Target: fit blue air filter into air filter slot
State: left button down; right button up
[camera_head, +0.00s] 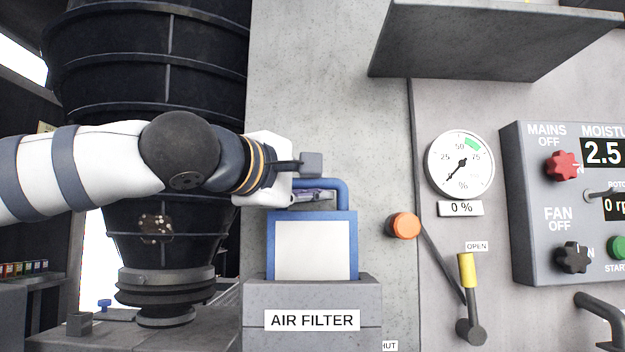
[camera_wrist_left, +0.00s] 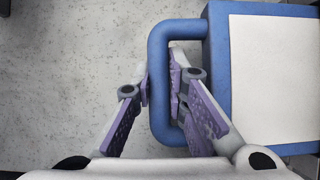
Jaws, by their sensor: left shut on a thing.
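The blue air filter (camera_head: 352,245) has a blue frame, a pale panel and a blue handle on top. It stands upright at the grey air filter slot (camera_head: 262,296), a box labelled AIR FILTER. Its lower edge is hidden behind the box front, so how deep it sits cannot be told. My left gripper (camera_head: 318,192) is at the handle from the left. In the left wrist view my left gripper (camera_wrist_left: 165,95) is shut on the handle bar, with a finger on each side; the filter (camera_wrist_left: 218,75) shows at the right. My right gripper is not in view.
A grey shelf (camera_head: 470,40) juts out above. To the right are a round gauge (camera_head: 460,163), an orange knob (camera_head: 403,226), a yellow-handled lever (camera_head: 467,270) and a control panel (camera_head: 565,215). A black ribbed column (camera_head: 150,60) stands behind my left arm.

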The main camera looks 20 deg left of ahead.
pick_arm(q)
jog(key=shift+f, duration=1.75)
jog(key=c, duration=1.5)
grip_release()
jog(key=shift+s, duration=0.1)
jog(key=v, duration=0.8)
